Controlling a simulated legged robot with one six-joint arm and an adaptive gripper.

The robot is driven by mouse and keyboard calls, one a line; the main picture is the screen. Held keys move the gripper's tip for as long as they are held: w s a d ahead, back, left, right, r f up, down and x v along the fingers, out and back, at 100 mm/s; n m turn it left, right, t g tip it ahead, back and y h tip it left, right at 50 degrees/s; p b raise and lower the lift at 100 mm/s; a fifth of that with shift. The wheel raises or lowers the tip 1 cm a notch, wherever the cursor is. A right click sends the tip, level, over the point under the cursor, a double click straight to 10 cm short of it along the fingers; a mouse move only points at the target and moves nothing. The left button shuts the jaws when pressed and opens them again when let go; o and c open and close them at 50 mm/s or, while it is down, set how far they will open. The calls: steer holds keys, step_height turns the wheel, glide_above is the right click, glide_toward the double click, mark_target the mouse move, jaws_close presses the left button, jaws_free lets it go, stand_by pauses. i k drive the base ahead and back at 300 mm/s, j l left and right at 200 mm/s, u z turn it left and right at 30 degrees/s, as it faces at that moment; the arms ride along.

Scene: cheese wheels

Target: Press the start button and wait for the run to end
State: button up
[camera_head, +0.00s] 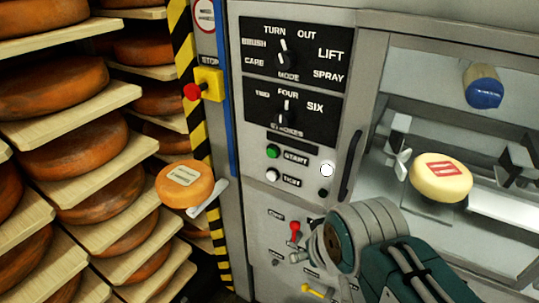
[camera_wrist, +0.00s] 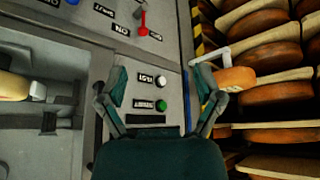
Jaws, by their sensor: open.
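The green start button (camera_head: 273,152) is on the grey machine's control panel, beside the label START. A white button (camera_head: 272,175) labelled LIGHT is just below it. In the wrist view, which is upside down, the green button (camera_wrist: 161,103) and the white button (camera_wrist: 160,81) appear between the fingers. My gripper (camera_wrist: 162,75) is open and empty, its two fingers spread on either side of these buttons. Its distance from the panel is hard to tell. In the head view my arm comes up from the lower right, below the buttons. A cheese wheel (camera_head: 440,178) with a red label sits inside the machine.
A red stop button (camera_head: 192,91) is on a yellow box at the left. The MODE knob (camera_head: 284,60) and STROKES knob (camera_head: 285,118) are above the start button. A red lever (camera_head: 295,230) is below. A dark door handle (camera_head: 350,165) and shelves of cheese (camera_head: 70,120) flank the panel.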

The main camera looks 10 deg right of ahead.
mark_target(272, 153)
steer(key=k+l+u, duration=0.15)
steer(key=u, duration=0.25)
steer(key=k+l+u, duration=0.1)
steer(key=u, duration=0.35)
steer(key=k+j, duration=0.05)
